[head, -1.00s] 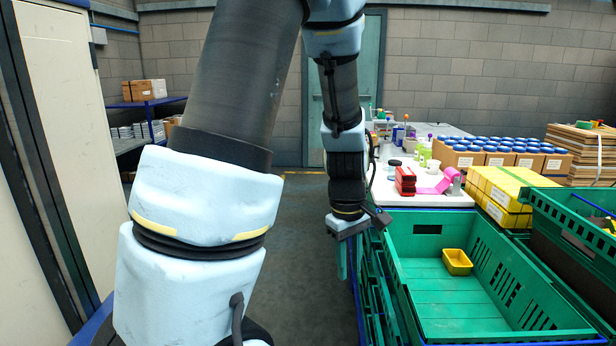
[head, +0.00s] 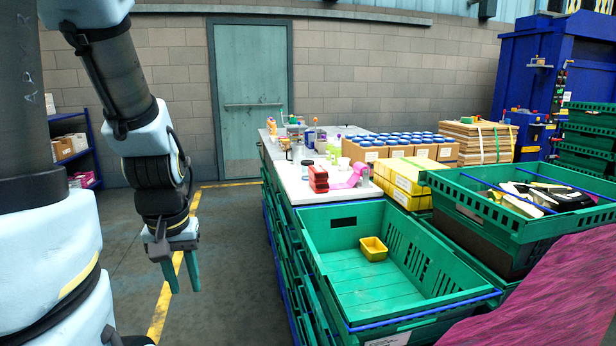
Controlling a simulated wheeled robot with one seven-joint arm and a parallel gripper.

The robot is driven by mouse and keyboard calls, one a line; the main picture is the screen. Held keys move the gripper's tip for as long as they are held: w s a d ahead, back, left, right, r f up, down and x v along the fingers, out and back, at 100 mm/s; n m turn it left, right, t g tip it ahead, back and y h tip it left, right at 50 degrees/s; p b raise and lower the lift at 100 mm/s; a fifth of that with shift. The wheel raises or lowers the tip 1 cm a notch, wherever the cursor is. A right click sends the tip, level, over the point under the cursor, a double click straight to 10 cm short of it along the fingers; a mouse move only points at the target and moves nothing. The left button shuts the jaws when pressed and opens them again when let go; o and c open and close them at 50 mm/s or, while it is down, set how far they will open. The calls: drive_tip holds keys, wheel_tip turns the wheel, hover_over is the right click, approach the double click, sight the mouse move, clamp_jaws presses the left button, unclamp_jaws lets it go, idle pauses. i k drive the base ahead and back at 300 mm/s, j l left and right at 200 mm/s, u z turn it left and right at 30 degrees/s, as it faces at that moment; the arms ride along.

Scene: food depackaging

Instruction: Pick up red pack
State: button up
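A red pack (head: 318,179) stands on the near part of the white tabletop (head: 300,197), beside a pink item (head: 349,179). My gripper (head: 183,284) hangs over the floor to the left of the table and crates, pointing down. Its two green fingers are apart with nothing between them. It is well clear of the red pack, which is to its right and farther back.
A green crate (head: 307,238) holding a small yellow tray (head: 373,248) stands in front of the table. Another green crate (head: 510,230) with packs is at right. Yellow boxes (head: 408,181) and blue-lidded jars (head: 400,140) stand behind. The floor left of the table is free.

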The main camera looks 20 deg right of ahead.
sight(318, 175)
drive_tip(key=i+j, duration=0.1)
drive_tip(key=i, duration=0.5)
drive_tip(key=i+z, duration=0.15)
drive_tip(key=i, duration=0.45)
drive_tip(key=i+j, duration=0.2)
drive_tip(key=i, duration=0.4)
drive_tip(key=i+j+z, duration=0.15)
drive_tip(key=i, duration=0.45)
drive_tip(key=i+z, duration=0.1)
drive_tip(key=z, duration=1.15)
drive_tip(key=i+j, duration=0.3)
drive_tip(key=j, duration=0.25)
